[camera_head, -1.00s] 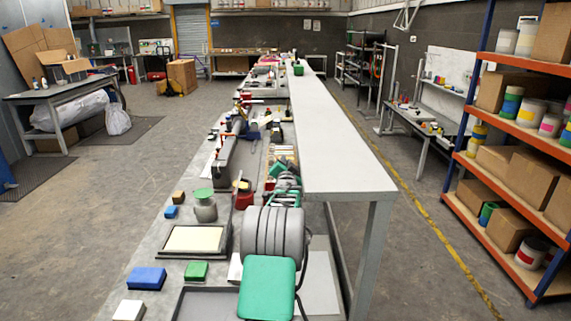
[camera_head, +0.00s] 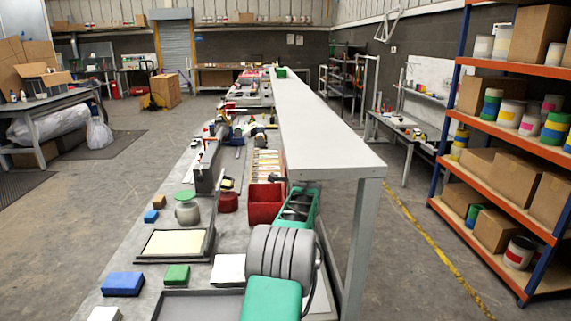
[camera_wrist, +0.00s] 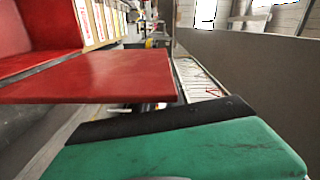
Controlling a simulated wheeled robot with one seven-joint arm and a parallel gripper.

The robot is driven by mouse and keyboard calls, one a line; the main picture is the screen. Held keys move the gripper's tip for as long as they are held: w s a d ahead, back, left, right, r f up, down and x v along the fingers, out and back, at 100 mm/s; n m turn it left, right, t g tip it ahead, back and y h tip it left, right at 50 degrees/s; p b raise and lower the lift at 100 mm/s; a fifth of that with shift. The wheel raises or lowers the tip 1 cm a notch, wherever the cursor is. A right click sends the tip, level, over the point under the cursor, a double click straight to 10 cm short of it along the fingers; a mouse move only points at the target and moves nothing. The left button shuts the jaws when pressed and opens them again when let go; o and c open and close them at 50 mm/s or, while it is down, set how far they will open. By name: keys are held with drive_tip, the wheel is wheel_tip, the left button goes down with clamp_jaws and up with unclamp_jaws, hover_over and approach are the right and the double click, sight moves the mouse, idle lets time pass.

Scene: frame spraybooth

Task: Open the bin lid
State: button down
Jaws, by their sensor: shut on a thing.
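A red bin (camera_head: 265,203) stands on the workbench, beside the post of the raised grey shelf. In the wrist view its red walls (camera_wrist: 22,28) fill the upper left. A flat red panel, the bin lid (camera_wrist: 115,75), reaches from there toward the middle. My gripper shows in the wrist view as a green body with a black-edged finger (camera_wrist: 165,122), close under the panel's near edge. It is shut on the lid. The contact itself and the other finger are hidden. In the head view green and dark parts of my arm lie right of the bin.
The raised grey shelf (camera_head: 310,125) runs along the right of the bin, with its side close in the wrist view (camera_wrist: 260,70). A red pot (camera_head: 228,202), a grey jar (camera_head: 187,212), a framed tray (camera_head: 175,243) and blue (camera_head: 122,284) and green (camera_head: 176,275) blocks stand on the left.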

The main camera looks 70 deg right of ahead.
drive_tip(key=shift+s+d+f+m, duration=0.2)
drive_tip(key=shift+s+f+m, duration=0.1)
drive_tip(key=shift+s+m, duration=0.15)
drive_tip(key=shift+s+d+f+m, duration=0.2)
drive_tip(key=shift+s+f+m, duration=0.05)
drive_tip(key=shift+s+m, duration=0.15)
drive_tip(key=c, duration=1.5)
unclamp_jaws()
drive_tip(key=shift+r, duration=0.1)
drive_tip(key=b+v, duration=0.2)
drive_tip(key=v, duration=0.5)
drive_tip(key=shift+a, duration=0.4)
drive_tip(key=shift+s, duration=0.1)
